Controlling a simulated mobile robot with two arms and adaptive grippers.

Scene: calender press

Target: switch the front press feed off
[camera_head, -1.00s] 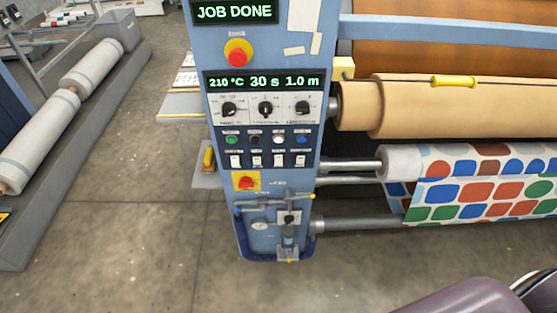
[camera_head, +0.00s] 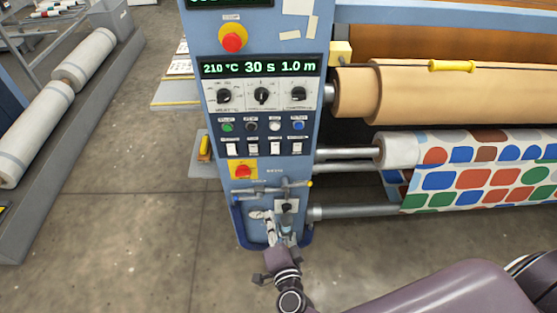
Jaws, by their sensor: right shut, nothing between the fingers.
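The blue control column (camera_head: 190,45) of the press stands in the middle of the head view. It carries a row of white rocker switches (camera_head: 253,149), a red rotary switch on a yellow plate (camera_head: 242,170) and, below, grey pipework (camera_head: 250,192) with a small dark valve or switch (camera_head: 287,206). The labels are too small to read, so I cannot tell which control is the feed. My right gripper (camera_head: 270,220) is shut and empty, in front of the column's foot just below the pipework. It hides part of the fittings there; contact cannot be told. My left gripper is out of view.
A red stop button (camera_head: 232,38), a display (camera_head: 262,67) and dark knobs (camera_head: 261,96) sit higher on the column. A brown roll (camera_head: 400,92) and patterned fabric (camera_head: 470,180) extend to the right. The floor at left is clear up to a roller stand (camera_head: 70,150).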

